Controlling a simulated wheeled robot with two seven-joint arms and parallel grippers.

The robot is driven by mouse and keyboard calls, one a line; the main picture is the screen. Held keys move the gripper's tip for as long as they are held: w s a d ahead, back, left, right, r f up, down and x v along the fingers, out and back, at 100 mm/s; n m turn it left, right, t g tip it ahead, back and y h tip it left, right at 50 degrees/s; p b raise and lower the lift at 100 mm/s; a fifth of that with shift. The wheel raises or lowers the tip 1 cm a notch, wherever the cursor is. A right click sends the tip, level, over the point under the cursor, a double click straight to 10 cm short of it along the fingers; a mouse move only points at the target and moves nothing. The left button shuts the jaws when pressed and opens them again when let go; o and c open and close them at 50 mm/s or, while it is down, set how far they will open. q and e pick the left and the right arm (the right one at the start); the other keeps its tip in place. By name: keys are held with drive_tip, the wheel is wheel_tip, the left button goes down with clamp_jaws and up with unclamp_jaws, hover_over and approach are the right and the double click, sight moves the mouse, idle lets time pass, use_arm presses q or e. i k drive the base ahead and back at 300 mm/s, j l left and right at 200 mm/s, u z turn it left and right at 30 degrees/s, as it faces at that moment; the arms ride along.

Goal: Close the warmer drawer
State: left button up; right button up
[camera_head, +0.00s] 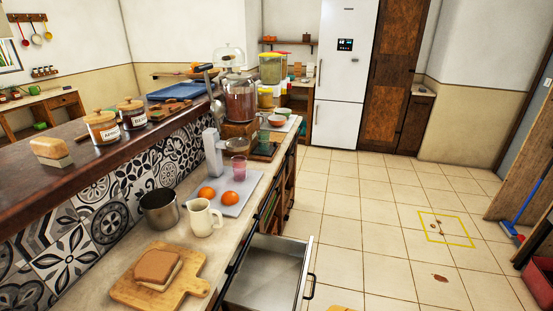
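A metal drawer (270,272) stands pulled out from under the counter at the bottom middle of the head view. Its inside looks empty in the part that shows. Its front panel (302,277) faces right, with a dark bar handle (312,287) on the outside. The lower part of the drawer is cut off by the picture's bottom edge. Neither of my grippers shows in this view.
The counter (228,238) beside the drawer holds a cutting board (190,283) with bread, a mug (203,219), a metal pot (159,212) and a tray with two oranges (230,197). Tiled floor (370,240) right of the drawer is mostly clear. A red box (540,282) stands far right.

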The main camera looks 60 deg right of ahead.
sight(272, 275)
drive_tip(key=k+z, duration=0.1)
drive_tip(key=z, duration=0.3)
drive_tip(key=j+z, duration=0.1)
drive_tip(key=z, duration=0.3)
drive_tip(key=k+z, duration=0.15)
drive_tip(key=z, duration=0.3)
drive_tip(key=k+l+z, duration=0.1)
drive_tip(key=z, duration=0.7)
drive_tip(key=i+l, duration=0.1)
drive_tip(key=i, duration=0.3)
drive_tip(key=i+l+u, duration=0.1)
drive_tip(key=i, duration=0.25)
